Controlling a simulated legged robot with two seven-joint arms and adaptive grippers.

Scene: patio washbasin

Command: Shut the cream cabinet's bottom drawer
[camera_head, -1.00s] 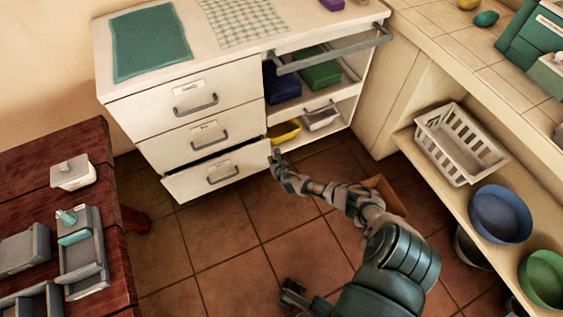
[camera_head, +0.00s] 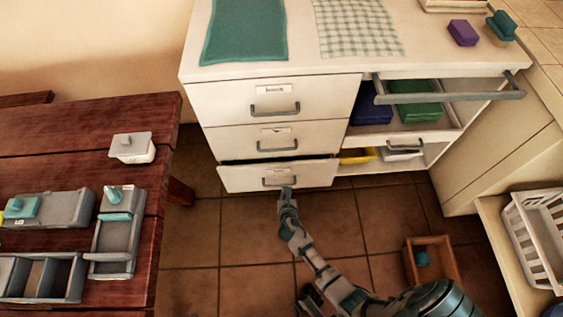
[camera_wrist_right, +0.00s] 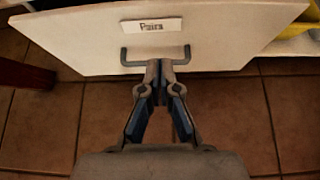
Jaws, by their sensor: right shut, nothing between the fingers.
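The cream cabinet (camera_head: 336,88) stands ahead of me. Its bottom drawer (camera_head: 235,179) sticks out a little, with a dark gap above its front. In the right wrist view the drawer front (camera_wrist_right: 225,35) bears a small label and a grey handle (camera_wrist_right: 128,56). My right gripper (camera_head: 287,192) is shut and empty, with its fingertips at the middle of that handle; it also shows in the wrist view (camera_wrist_right: 159,68). I cannot tell whether the tips touch the handle or the front. No left arm comes in from the left.
A dark red table (camera_head: 60,140) with grey trays stands at the left. Right of the drawers is an open cabinet bay with a raised bar handle (camera_head: 450,97). A wooden box (camera_head: 440,276) lies on the tiled floor, and a white basket (camera_head: 540,235) stands on the right shelf.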

